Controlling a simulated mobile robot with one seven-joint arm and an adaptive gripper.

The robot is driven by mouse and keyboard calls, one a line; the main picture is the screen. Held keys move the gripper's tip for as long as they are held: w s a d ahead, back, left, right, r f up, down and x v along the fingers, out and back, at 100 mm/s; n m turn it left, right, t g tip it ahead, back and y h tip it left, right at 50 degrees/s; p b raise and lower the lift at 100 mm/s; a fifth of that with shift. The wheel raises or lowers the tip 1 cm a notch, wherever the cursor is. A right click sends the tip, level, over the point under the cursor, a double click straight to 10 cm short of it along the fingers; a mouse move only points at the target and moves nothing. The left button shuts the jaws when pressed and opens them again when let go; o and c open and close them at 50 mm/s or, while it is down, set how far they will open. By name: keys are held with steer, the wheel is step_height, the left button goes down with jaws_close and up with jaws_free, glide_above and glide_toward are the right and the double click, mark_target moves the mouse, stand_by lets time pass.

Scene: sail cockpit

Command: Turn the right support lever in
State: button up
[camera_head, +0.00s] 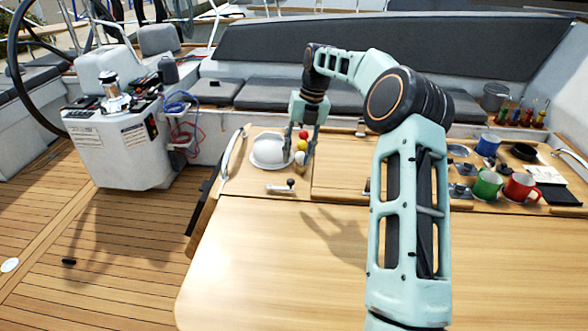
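Which one is the right support lever is not clear. My gripper (300,152) points down over the table's left part, beyond the first lever and apart from it. Its fingers are spread, with a red ball (303,134) and a yellow ball (302,145) showing between them. I cannot tell whether the fingers touch the balls.
A white dome (270,150) sits left of my gripper. A curved rail (232,152) edges the table's left side. Green (487,184), red (521,187) and blue (487,145) mugs stand at right. The table's front leaf (270,265) is clear. My arm hides the middle right.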

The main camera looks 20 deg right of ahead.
steer(key=r, duration=0.3)
steer(key=shift+d+r, duration=0.35)
